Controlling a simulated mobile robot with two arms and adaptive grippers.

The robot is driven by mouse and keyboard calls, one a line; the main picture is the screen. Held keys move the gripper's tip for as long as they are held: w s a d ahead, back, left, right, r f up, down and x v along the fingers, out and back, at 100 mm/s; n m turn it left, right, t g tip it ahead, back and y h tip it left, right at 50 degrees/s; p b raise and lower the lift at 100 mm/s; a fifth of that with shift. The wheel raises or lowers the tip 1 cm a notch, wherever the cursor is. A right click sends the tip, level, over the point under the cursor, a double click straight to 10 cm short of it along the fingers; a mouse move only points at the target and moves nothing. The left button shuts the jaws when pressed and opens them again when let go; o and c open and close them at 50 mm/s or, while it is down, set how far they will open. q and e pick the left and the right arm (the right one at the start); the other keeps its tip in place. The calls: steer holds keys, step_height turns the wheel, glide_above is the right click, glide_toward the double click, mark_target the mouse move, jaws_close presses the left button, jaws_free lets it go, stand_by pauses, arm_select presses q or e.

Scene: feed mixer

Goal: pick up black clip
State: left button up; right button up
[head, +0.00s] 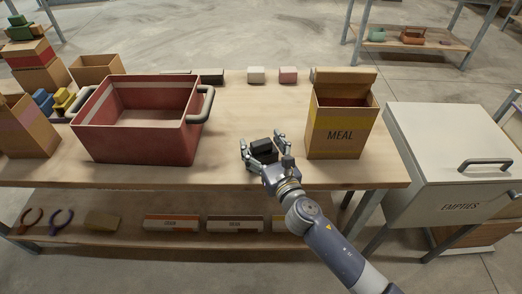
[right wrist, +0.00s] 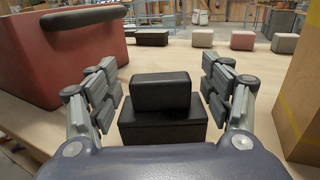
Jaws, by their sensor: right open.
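The black clip (right wrist: 162,110) shows in the right wrist view as a dark block with a smaller block on top, on the wooden table. It also shows in the head view (head: 261,147), between the fingers of my right gripper. My right gripper (right wrist: 162,95) is open, with one finger to each side of the clip and a gap on both sides. In the head view my right gripper (head: 264,150) is low over the table's front part. My left gripper is not in view.
A red bin (head: 140,143) with handles stands to the left, and a MEAL box (head: 334,142) close to the right. Several small blocks line the back, including a white one (head: 256,75). A white EMPTIES cabinet (head: 450,142) stands at the right. The table between bin and box is mostly clear.

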steer(key=shift+w+a, duration=0.15)
steer(key=shift+w, duration=0.2)
steer(key=shift+c, duration=0.3)
steer(key=c, duration=0.9)
steer(key=shift+c, duration=0.2)
steer(key=shift+r, duration=0.1)
